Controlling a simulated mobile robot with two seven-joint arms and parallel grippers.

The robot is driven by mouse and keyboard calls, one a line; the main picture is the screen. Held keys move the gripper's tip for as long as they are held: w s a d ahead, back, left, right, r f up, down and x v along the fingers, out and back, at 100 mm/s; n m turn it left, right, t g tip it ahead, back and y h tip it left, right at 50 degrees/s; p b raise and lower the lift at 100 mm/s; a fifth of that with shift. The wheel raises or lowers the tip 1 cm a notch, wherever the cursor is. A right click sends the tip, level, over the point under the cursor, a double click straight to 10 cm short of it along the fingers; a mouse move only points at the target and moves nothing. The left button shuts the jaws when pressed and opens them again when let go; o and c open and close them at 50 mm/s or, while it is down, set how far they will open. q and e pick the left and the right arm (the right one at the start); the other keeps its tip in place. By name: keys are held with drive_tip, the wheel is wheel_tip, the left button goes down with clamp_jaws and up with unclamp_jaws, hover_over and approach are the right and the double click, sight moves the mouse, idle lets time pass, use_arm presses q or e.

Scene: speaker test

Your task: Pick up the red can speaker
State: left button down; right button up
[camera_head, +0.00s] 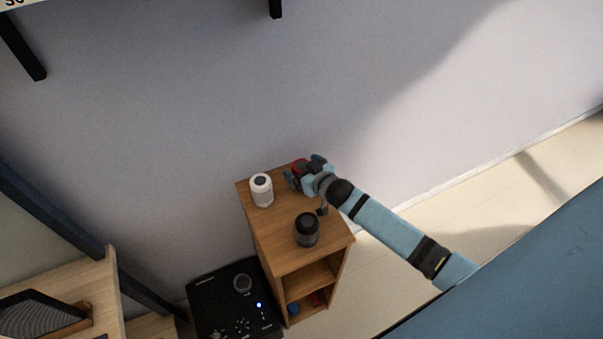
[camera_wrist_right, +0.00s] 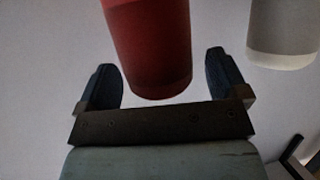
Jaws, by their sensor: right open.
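The red can speaker (camera_head: 298,167) stands at the back of the wooden cabinet top, mostly hidden behind my right gripper in the head view. My right gripper (camera_head: 305,172) is over the cabinet's back right corner, at the red speaker. In the right wrist view the red speaker (camera_wrist_right: 150,50) shows as a red cylinder between the two open fingers of my right gripper (camera_wrist_right: 168,88). A gap shows between the speaker and each finger; contact cannot be seen. My left gripper is not in view.
A white can speaker (camera_head: 261,191) stands left of the red one; it also shows at the wrist view's upper right (camera_wrist_right: 283,35). A black can speaker (camera_head: 307,230) stands at the front of the cabinet (camera_head: 281,238). A black device (camera_head: 225,295) sits lower left. The wall is close behind.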

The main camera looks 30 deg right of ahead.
drive_tip(key=shift+w+f, duration=0.2)
drive_tip(key=shift+w, duration=0.25)
drive_tip(key=shift+s, duration=0.1)
drive_tip(key=c, duration=1.1)
drive_tip(key=shift+c, duration=0.3)
drive_tip(key=shift+r, duration=0.2)
